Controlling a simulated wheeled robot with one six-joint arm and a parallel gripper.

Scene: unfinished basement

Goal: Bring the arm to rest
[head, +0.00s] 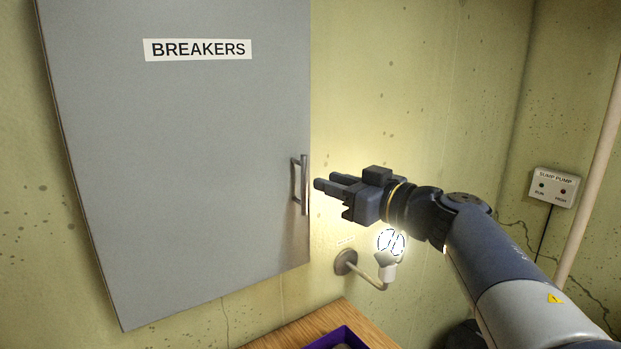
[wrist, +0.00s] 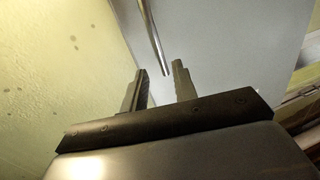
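My gripper (head: 326,183) is at the end of my arm, which reaches in from the lower right in the head view. The handle also shows in the wrist view (wrist: 153,35), just beyond the fingertips. The gripper appears apart from the handle. The cabinet door looks closed in the head view.
A lit bulb (head: 390,243) on a wall bracket is just below my gripper. A wooden surface (head: 290,330) with a purple container (head: 318,340) is at the bottom. A sump pump box (head: 554,187) and a pipe (head: 590,180) are on the right wall.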

